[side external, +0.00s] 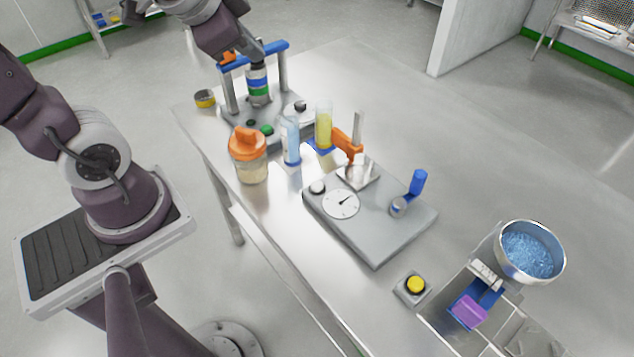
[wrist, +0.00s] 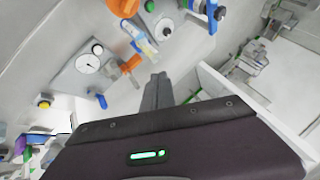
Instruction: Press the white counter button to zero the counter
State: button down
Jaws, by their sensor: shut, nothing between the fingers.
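A grey tester base (side external: 385,235) with a dial (side external: 340,204) stands mid-table. A small whitish button (side external: 317,187) with a dark rim sits beside the dial; it also shows in the wrist view (wrist: 97,49). My gripper (wrist: 158,77) is shut and empty, apart from both. In the side view my arm enters at the top; its fingertips are not clear.
An orange-lidded jar (side external: 248,160), a blue tube (side external: 291,140) and a yellow tube (side external: 323,125) stand between the devices. A green button (side external: 267,129) is near the jar. A yellow button box (side external: 414,286) and a bowl of blue granules (side external: 530,255) are at lower right.

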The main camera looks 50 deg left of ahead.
jog(key=w+a+f+m+h, duration=0.1)
jog(key=w+f+m, duration=0.4)
jog(key=w, duration=0.2)
jog(key=m+g+h, duration=0.2)
jog(key=m+h, duration=0.8)
send_over(312, 183)
notch_tip(312, 183, down, 12)
jog(key=shift+f, duration=4.35)
jog(key=shift+f, duration=0.15)
jog(key=shift+f, duration=0.25)
